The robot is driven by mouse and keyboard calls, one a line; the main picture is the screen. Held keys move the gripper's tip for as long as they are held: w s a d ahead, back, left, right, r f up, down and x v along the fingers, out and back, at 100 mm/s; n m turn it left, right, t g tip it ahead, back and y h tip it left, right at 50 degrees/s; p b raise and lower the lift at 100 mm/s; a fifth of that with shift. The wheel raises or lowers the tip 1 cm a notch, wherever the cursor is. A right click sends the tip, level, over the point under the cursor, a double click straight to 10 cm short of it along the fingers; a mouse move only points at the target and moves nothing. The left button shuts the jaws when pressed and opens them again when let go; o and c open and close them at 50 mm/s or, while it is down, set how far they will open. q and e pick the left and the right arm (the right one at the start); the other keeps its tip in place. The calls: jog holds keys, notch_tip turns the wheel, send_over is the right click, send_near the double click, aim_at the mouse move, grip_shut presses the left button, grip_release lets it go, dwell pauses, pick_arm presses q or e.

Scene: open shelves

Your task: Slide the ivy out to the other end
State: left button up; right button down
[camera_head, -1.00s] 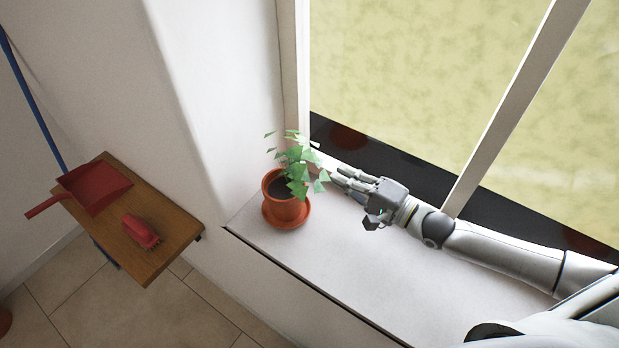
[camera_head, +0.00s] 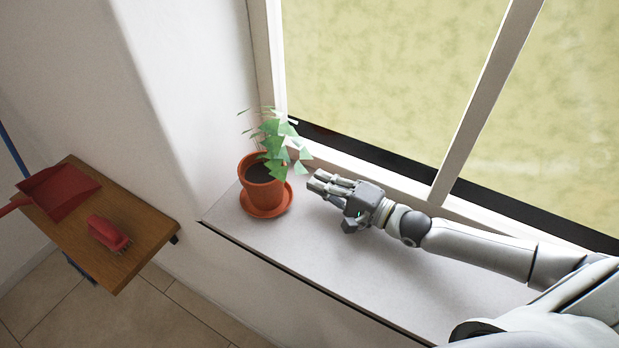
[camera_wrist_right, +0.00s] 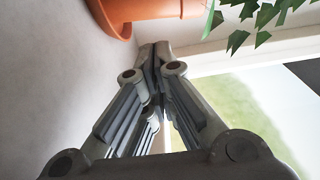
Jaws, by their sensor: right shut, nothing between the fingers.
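The ivy (camera_head: 272,140) grows in a terracotta pot (camera_head: 258,190) that stands upright on a saucer (camera_head: 265,210), at the left end of the white window sill (camera_head: 330,245). My right gripper (camera_head: 312,182) is shut and empty, just to the right of the pot and low over the sill. In the right wrist view the closed fingertips (camera_wrist_right: 155,48) are close to the saucer (camera_wrist_right: 112,22), with ivy leaves (camera_wrist_right: 262,14) at the upper right. I cannot tell whether the fingertips touch the saucer. My left gripper is not in view.
The window frame (camera_head: 455,100) runs behind the sill, and a white wall (camera_head: 190,80) stands at its left end. A wooden shelf (camera_head: 150,235) at lower left holds a red dustpan (camera_head: 60,190) and a red brush (camera_head: 108,233). The sill's front middle is clear.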

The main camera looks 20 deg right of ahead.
aim_at(261, 165)
jog(key=p+x, duration=0.2)
jog(key=x, duration=0.7)
jog(key=shift+a, duration=0.1)
jog(key=shift+s, duration=0.1)
